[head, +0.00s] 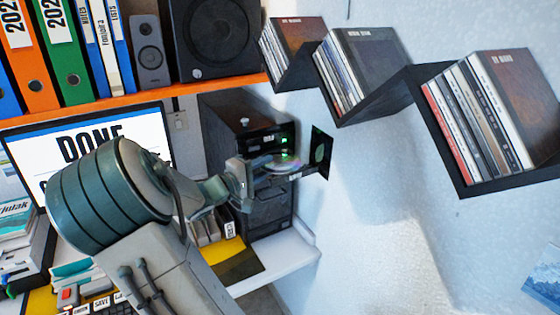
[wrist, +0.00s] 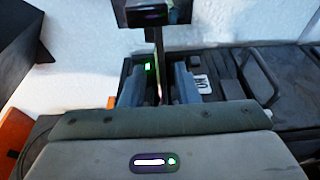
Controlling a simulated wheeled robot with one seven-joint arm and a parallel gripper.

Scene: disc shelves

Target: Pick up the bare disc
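The bare disc (head: 284,160) is shiny and silvery. It lies at the extended tray of the black computer tower (head: 245,125), low and flat in the head view. My gripper (head: 262,172) is right at the tray, its fingers close beside the disc's near edge. In the wrist view my gripper's two fingers (wrist: 159,88) stand apart, with a thin strip between them that may be the tray or disc edge. I see no clear contact with the disc, and the fingers partly hide it.
A black square panel (head: 320,152) with a green round mark stands just right of the tray. Wall shelves with cased discs (head: 480,115) hang at the right. A monitor (head: 90,140) is behind my arm. An orange shelf (head: 130,105) with binders and a speaker is above.

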